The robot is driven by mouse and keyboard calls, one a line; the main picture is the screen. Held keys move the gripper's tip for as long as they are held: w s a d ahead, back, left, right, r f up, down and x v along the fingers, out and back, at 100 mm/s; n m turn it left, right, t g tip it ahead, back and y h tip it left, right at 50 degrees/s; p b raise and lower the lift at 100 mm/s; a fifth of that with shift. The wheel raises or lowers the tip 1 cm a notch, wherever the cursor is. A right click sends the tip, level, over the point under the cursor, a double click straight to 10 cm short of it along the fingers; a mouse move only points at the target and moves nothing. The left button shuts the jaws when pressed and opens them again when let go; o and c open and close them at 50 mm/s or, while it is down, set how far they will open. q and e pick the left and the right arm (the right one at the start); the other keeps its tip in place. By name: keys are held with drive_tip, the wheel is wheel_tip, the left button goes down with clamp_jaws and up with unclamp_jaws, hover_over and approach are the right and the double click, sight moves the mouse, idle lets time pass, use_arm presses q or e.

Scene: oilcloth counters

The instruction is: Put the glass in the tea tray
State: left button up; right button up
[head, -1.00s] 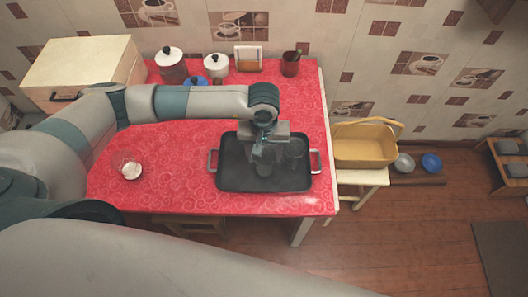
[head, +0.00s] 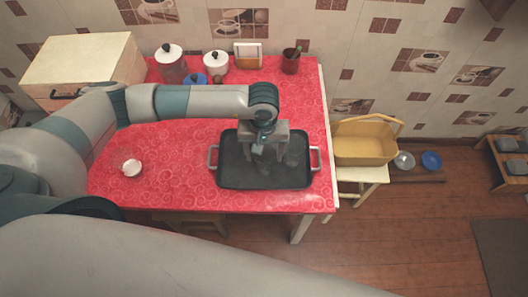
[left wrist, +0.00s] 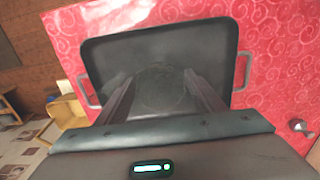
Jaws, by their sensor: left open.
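The tea tray (head: 234,176) is dark grey with a handle at each end and lies on the red table. It also shows in the left wrist view (left wrist: 110,50). The glass (left wrist: 160,90) is clear and very faint; in the left wrist view it shows as a round outline over the tray floor, between my fingers. In the head view it is hard to make out against the dark tray. My left gripper (head: 267,153) points down over the tray, with its fingers spread on either side of the glass. My right gripper is not in view.
A small clear vessel with white contents (head: 131,168) stands at the table's left. Lidded pots (head: 171,68), a framed item (head: 247,56) and a brown cup (head: 291,62) stand at the back. A yellow basket (head: 365,147) sits on a stool to the right.

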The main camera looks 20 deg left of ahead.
use_arm(q)
drive_tip(key=shift+r, duration=0.2)
drive_tip(key=shift+w+r, duration=0.1)
drive_tip(key=shift+r, duration=0.15)
wheel_tip(320, 180, up, 11)
drive_tip(key=b, duration=0.5)
drive_tip(key=shift+r, duration=0.15)
